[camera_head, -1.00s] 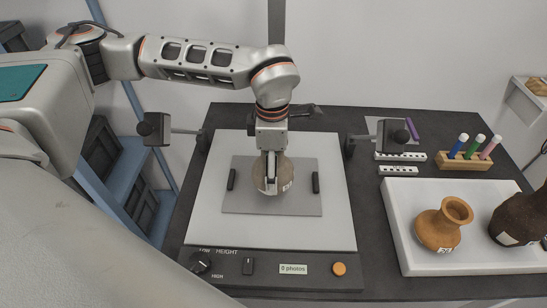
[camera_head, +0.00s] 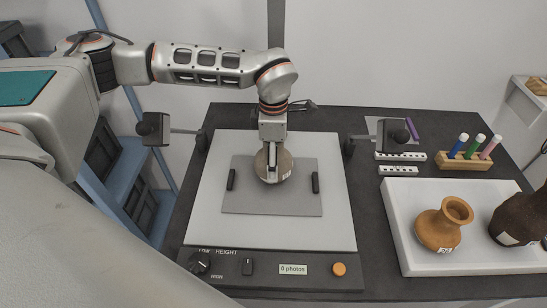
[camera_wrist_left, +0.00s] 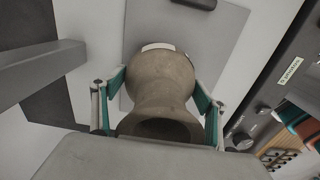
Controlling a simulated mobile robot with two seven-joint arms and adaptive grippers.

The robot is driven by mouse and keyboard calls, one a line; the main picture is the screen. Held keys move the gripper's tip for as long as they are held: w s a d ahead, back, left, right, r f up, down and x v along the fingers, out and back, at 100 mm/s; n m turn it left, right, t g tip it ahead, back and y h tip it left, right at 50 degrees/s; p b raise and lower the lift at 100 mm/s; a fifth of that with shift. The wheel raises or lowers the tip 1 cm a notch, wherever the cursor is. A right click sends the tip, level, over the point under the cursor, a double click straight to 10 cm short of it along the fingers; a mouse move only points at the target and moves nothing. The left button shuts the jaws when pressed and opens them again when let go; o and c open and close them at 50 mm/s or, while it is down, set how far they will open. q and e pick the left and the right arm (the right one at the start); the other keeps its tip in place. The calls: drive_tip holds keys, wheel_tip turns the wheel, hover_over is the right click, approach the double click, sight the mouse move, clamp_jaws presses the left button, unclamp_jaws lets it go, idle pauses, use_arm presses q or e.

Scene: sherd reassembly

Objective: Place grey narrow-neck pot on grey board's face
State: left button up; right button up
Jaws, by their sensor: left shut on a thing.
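The grey narrow-neck pot (camera_head: 284,163) is upright in my left gripper (camera_head: 272,166), over the back-middle part of the grey board (camera_head: 255,207). In the left wrist view the pot (camera_wrist_left: 160,75) sits between the two teal-lined fingers, its mouth towards the camera, with a white label on its far side. My left gripper is shut on it. The board also shows behind the pot in the left wrist view (camera_wrist_left: 222,25). Whether the pot's base touches the board is hard to tell. My right gripper is not in view.
Two short black bars (camera_head: 231,180) (camera_head: 315,183) lie on the board, either side of the pot. Lamps (camera_head: 152,129) (camera_head: 393,134) flank the white stand (camera_head: 205,222). An orange pot (camera_head: 437,230) and a dark brown pot (camera_head: 518,220) are on a white tray (camera_head: 407,262) at right.

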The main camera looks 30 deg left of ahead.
use_arm(q)
drive_tip(key=o, duration=1.7)
drive_tip(key=shift+f, duration=0.1)
wheel_tip(320, 180, up, 6)
drive_tip(key=shift+r+p, duration=0.2)
drive_tip(key=shift+p, duration=0.1)
drive_tip(key=shift+r, duration=0.7)
